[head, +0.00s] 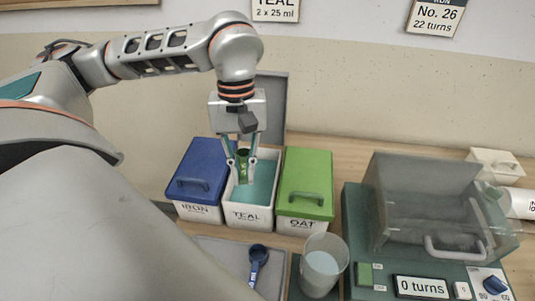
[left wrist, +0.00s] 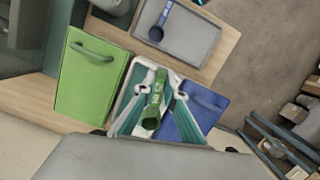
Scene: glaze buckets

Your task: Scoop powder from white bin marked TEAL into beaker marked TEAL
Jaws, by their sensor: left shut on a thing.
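The white bin marked TEAL (head: 246,216) stands open between two lidded bins, with teal powder (head: 262,185) inside. My left gripper (head: 242,172) points down at the bin's mouth and is shut on a green scoop (head: 243,158). The scoop also shows in the left wrist view (left wrist: 153,112), with white lettering on its handle. My right gripper is out of view.
A blue-lidded bin (head: 200,172) is left of the TEAL bin, a green-lidded bin (head: 306,183) right. A blue scoop (head: 258,258) lies on a grey tray (head: 222,256). A machine with a clear cover (head: 425,200) and "0 turns" display (head: 422,287) stands at right.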

